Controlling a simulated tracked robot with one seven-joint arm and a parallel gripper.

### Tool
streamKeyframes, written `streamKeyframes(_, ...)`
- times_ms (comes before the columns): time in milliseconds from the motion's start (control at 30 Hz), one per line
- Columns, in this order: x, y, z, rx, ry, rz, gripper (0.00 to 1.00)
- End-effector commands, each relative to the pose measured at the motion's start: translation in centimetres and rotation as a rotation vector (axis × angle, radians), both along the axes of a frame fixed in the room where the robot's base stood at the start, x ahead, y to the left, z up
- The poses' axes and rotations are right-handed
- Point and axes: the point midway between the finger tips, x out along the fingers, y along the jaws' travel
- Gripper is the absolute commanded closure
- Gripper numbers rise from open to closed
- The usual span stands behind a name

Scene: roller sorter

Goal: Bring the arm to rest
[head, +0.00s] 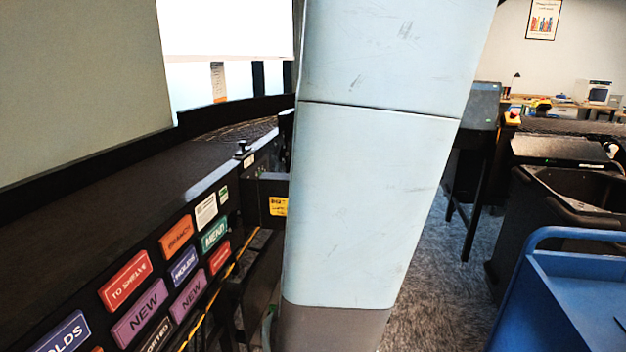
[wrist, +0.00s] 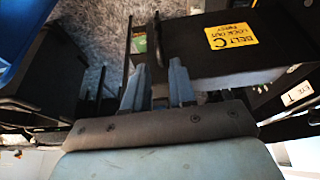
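In the wrist view my gripper (wrist: 157,72) shows two grey fingers standing apart, so it is open. No held object shows; a dark narrow bar appears in line with the gap, and I cannot tell how far beyond the fingers it is. A black housing (wrist: 203,68) with a yellow "BELT C" lock-out label (wrist: 231,36) lies just past the fingers, close to the right one. Whether they touch is unclear. In the head view my pale blue arm link fills the middle, and my gripper is hidden.
The black sorter conveyor (head: 110,200) with coloured labels runs along the left. Its yellow-labelled housing (head: 268,200) is right beside my arm. A blue cart (head: 570,290) and black bins (head: 560,210) stand at the right. Carpeted floor (head: 430,275) shows between.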

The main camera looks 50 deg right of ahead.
Motion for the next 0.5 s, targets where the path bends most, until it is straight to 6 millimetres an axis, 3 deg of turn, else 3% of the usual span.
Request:
streamKeyframes(333, 0.2, 0.4, 0.1, 0.001, -0.003, 0.012, 0.75)
streamKeyframes(433, 1.1, 2.4, 0.6, 0.006, -0.015, 0.066, 0.75)
streamKeyframes(500, 2.0, 4.9, 1.2, 0.010, -0.029, 0.135, 0.75)
